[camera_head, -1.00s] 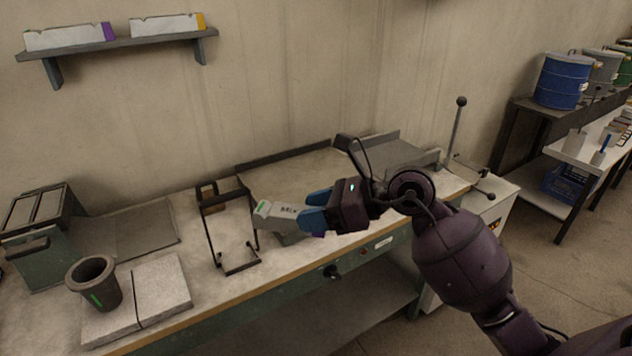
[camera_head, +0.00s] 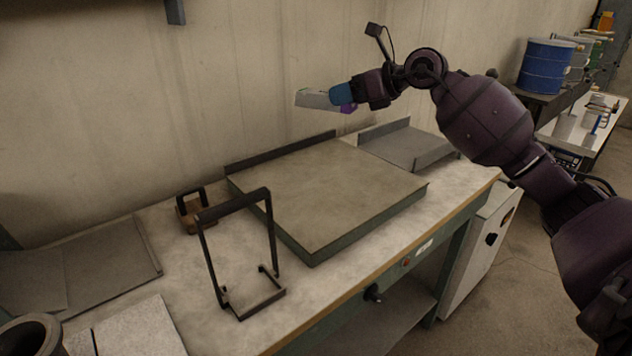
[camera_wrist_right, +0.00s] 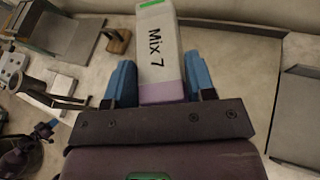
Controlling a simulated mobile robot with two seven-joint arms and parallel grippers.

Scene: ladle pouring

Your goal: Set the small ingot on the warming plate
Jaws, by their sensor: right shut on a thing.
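The small ingot (camera_head: 318,100) is a pale grey bar; it also shows in the right wrist view (camera_wrist_right: 158,58), marked "Mix 7", with a green far end and a purple near end. My right gripper (camera_head: 343,97) is shut on its purple end, with a blue finger on each side, and holds it high above the bench. A large flat plate (camera_head: 330,195) with green sides and a dark back rail lies below, apart from the ingot. No readable label shows whether this is the warming plate. What looks like my left gripper (camera_wrist_right: 46,128) shows small in the right wrist view, its opening unclear.
A black frame stand (camera_head: 270,235) stands upright just left of the large plate. A small brown block with a black handle (camera_head: 190,212) is behind it. A grey tray (camera_head: 412,148) lies right of the plate. A dark cup (camera_head: 30,338) is at lower left. The plate's top is clear.

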